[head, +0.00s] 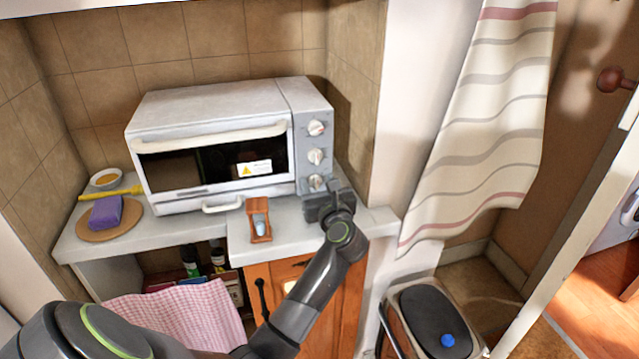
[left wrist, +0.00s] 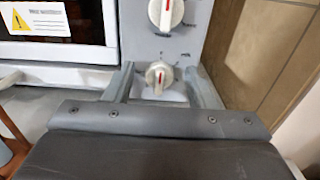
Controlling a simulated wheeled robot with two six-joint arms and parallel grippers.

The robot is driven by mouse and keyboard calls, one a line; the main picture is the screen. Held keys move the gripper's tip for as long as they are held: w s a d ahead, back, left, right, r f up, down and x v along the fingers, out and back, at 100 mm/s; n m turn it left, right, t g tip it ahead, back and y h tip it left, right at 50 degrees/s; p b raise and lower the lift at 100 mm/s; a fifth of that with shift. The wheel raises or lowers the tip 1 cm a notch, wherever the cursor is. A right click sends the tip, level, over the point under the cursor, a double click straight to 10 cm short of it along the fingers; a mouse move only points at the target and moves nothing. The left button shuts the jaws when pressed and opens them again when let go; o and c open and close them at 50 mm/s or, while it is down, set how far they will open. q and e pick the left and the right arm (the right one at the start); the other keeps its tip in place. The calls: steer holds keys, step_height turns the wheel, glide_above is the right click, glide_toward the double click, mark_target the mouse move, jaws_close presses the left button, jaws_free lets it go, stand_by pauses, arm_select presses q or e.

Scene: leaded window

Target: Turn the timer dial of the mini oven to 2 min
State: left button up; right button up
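The white mini oven (head: 215,110) stands on the counter, with a grey control panel at its right side. Three white dials run down the panel: top (head: 316,128), middle (head: 316,156) and lowest dial (head: 316,182). The panel print is too small to read, so I cannot tell which is the timer. My left gripper (head: 322,194) is in front of the lowest dial. In the left wrist view its open fingers stand on either side of the lowest dial (left wrist: 159,76), with gaps visible. That dial's red mark points about straight up. My right gripper is out of view.
A small wooden sand timer (head: 259,220) stands on the counter left of my gripper. A purple sponge (head: 105,212) lies on a round board at the left. The side wall is close to the oven's right. A bin (head: 432,318) stands on the floor at right.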

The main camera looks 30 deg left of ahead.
arm_select(q)
steer(key=c, duration=0.9)
steer(key=shift+r+m+p, duration=0.15)
steer(key=shift+m+p, duration=0.85)
steer(key=shift+p, duration=0.15)
steer(key=m+p, duration=0.4)
steer(key=shift+w+d+p, duration=0.15)
steer(key=shift+w+p, duration=0.05)
steer(key=shift+p, duration=0.1)
steer(key=m+p, duration=0.3)
steer(key=shift+w+f+m, duration=0.1)
steer(key=shift+f+m, duration=0.1)
steer(key=shift+m, duration=0.1)
steer(key=shift+d+f+m+p, duration=0.1)
steer(key=shift+m+p, duration=0.25)
steer(key=shift+m, duration=0.15)
steer(key=o, duration=1)
steer(key=shift+c, duration=0.2)
